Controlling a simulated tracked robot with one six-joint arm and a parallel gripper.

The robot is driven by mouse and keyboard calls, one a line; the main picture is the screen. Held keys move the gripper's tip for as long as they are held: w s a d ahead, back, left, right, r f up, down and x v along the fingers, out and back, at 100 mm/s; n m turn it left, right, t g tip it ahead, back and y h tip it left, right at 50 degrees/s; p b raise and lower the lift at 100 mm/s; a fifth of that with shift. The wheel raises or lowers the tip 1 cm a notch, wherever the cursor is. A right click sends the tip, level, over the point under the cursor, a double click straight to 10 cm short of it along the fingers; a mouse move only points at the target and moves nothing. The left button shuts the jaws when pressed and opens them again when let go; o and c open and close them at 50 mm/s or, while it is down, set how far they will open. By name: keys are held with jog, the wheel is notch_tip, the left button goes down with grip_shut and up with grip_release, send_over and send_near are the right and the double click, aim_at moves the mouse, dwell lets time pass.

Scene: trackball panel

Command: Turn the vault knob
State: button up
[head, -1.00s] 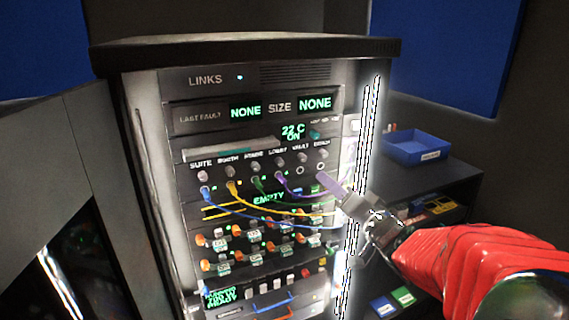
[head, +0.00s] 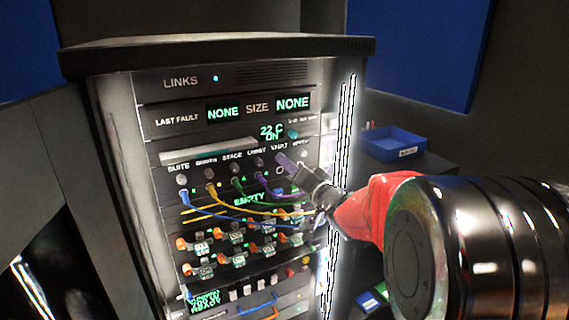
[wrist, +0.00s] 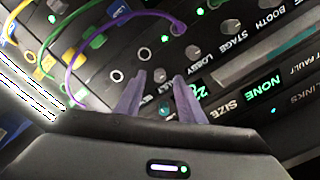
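The vault knob (wrist: 160,75) is a small grey round knob on the rack's row of labelled knobs. In the wrist view it shows between the two purple fingertips of my gripper (wrist: 159,78), near the partly covered VAULT label. My gripper is open around it, with a finger on each side; I cannot tell whether either finger touches it. In the head view my gripper (head: 284,160) reaches the panel just under the VAULT label (head: 279,146) and largely hides the knob.
The lobby knob (wrist: 192,52) sits close beside the right finger. An empty jack (wrist: 117,75) lies near the left finger. A purple cable (wrist: 120,18) and a yellow cable (head: 250,208) loop across the panel. A blue bin (head: 394,144) stands right of the rack.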

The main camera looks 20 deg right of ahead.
jog(key=shift+w+a, duration=0.15)
jog(key=shift+w, duration=1.25)
grip_shut()
